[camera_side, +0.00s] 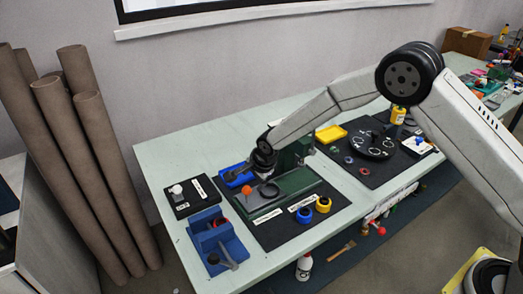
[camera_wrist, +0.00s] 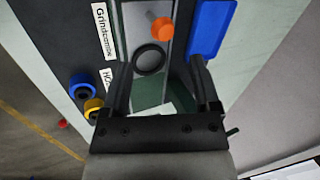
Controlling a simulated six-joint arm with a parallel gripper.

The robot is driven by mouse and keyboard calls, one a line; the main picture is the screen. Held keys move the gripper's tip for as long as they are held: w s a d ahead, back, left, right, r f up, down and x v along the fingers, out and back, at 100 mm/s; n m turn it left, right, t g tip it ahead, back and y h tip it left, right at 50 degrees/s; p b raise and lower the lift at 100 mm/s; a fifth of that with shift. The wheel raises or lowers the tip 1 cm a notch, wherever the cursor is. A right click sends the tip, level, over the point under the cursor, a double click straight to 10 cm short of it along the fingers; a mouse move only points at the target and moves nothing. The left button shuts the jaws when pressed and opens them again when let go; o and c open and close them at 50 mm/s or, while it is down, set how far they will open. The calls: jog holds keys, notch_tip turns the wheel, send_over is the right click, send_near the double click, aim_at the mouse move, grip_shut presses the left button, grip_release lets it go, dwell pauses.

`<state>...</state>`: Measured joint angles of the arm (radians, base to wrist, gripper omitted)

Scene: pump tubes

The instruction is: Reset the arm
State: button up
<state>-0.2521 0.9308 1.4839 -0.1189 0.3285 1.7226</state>
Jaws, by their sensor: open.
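My gripper (camera_side: 264,168) hangs over the green fixture (camera_side: 285,203) on the dark mat. In the wrist view, its two black fingers (camera_wrist: 160,63) are spread apart with nothing held between them. A black ring (camera_wrist: 150,59) lies on the fixture, seen between and just beyond the fingertips; it also shows in the side view (camera_side: 269,190). An orange knob (camera_wrist: 159,28) stands beyond the ring. My arm reaches in from the right, bent at the elbow. How high the fingertips are above the fixture is hard to tell.
A blue tray (camera_side: 238,175) lies close beside the gripper. Blue and yellow rings (camera_side: 323,205) sit on the mat's front right. A blue holder (camera_side: 216,243) is at the front left. A black round plate (camera_side: 372,143) and yellow tray (camera_side: 331,133) are farther right. Brown tubes (camera_side: 75,160) lean left.

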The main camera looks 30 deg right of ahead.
jog(key=s+d+r+n, duration=0.3)
jog(key=s+d+n, duration=0.1)
jog(key=s, duration=0.5)
jog(key=s+d+r+n+g, duration=0.1)
jog(key=s+d+r+n, duration=0.3)
jog(key=s, duration=0.6)
jog(key=s+d+r+n+g, duration=0.1)
jog(key=s+d+r+n, duration=0.2)
jog(key=s+d+n, duration=0.3)
jog(key=s+n, duration=0.1)
jog(key=s, duration=0.3)
jog(key=shift+r+n+h, duration=0.3)
jog(key=shift+r+h, duration=0.05)
jog(key=shift+h, duration=0.05)
